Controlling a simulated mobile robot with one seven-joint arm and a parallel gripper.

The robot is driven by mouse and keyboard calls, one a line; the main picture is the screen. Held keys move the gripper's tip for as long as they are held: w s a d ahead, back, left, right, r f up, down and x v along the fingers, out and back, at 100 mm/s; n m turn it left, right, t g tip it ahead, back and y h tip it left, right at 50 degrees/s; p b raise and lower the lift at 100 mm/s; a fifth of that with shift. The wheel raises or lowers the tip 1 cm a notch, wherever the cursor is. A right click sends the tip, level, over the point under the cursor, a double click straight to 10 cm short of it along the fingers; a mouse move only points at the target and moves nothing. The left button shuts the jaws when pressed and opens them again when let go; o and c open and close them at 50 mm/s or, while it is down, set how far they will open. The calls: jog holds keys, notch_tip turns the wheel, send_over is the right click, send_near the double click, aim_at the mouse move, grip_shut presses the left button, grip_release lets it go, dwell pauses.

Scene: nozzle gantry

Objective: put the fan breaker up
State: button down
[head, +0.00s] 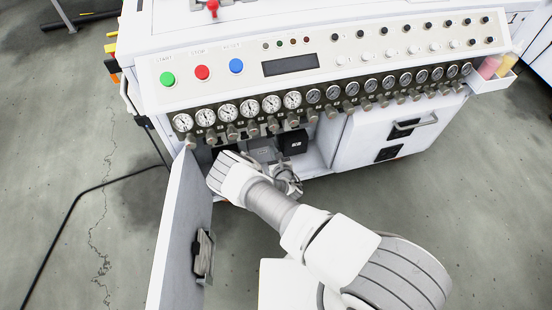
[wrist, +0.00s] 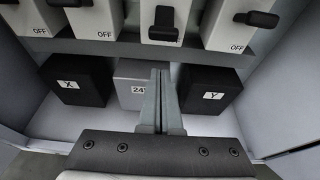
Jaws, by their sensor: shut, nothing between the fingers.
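A row of white breakers with black levers runs along the top of the wrist view, cut off by the frame's edge. One breaker (wrist: 188,16) stands just above my fingertips, its black lever (wrist: 163,26) hanging down. Another breaker (wrist: 275,40) is to its right and others are to its left. OFF markings show below several levers. No name reading "fan" is visible, so I cannot tell which is the fan breaker. My gripper (wrist: 161,72) is shut and empty, its fingertips just below the hanging lever. In the head view my arm reaches into the open cabinet and hides the breakers.
Below the breakers sit a black box marked X (wrist: 75,78), a grey box marked 24 (wrist: 130,72), partly behind my fingers, and a black box marked Y (wrist: 208,88). The open cabinet door (head: 182,235) stands left of my arm. Gauges and knobs line the panel (head: 220,90) above.

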aim_at(269, 133)
jog(key=shift+w+a+r+b, duration=0.15)
jog(key=shift+w+r+b, duration=0.1)
jog(key=shift+w+r, duration=0.35)
jog(key=shift+w+a+r+b, duration=0.1)
jog(key=shift+w+r+b, duration=0.2)
jog(key=shift+r, duration=0.45)
jog(key=shift+r, duration=0.1)
jog(key=shift+s+r+g+p, duration=0.15)
jog(key=shift+g+p, duration=0.45)
jog(key=shift+p, duration=0.5)
